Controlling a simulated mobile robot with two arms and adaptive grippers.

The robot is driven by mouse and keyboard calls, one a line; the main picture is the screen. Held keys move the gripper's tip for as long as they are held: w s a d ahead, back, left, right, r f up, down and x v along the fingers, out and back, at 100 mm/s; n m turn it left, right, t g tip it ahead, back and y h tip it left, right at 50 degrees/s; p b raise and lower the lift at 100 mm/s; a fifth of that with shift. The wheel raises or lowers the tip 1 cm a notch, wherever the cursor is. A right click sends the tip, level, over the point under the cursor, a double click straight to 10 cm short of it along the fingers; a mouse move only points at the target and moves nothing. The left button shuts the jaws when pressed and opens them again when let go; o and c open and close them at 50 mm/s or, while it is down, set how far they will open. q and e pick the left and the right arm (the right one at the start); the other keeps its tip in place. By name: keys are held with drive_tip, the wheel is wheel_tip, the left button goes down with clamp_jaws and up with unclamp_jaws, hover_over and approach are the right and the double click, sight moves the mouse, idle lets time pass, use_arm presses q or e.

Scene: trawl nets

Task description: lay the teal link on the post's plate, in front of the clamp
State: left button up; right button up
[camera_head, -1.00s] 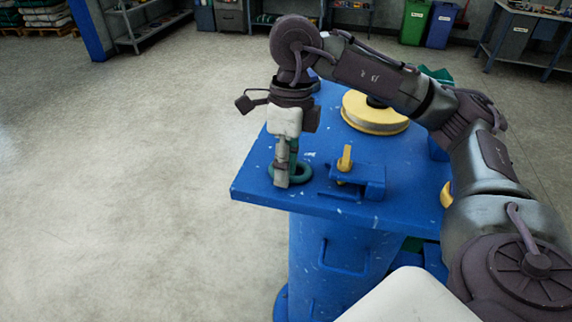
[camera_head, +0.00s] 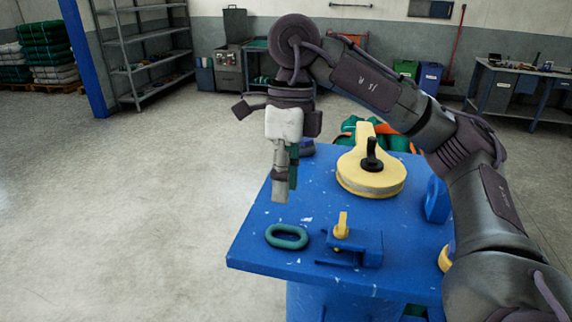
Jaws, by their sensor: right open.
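The teal link (camera_head: 287,237) lies flat on the blue plate (camera_head: 262,216) of the post, near its front left edge. The blue clamp (camera_head: 358,248) with its yellow handle (camera_head: 342,226) stands just right of the link, apart from it. My right gripper (camera_head: 283,195) is open and empty, pointing down above the plate, a little behind and above the link. My left gripper is out of view.
A yellow round reel (camera_head: 370,180) with a black knob sits farther back on the plate. A blue block (camera_head: 437,200) stands at the right edge. Open concrete floor (camera_head: 130,210) lies to the left.

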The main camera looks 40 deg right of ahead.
drive_tip(key=shift+w+d+r, duration=0.15)
drive_tip(key=shift+w+r, duration=0.05)
drive_tip(key=shift+r, duration=0.8)
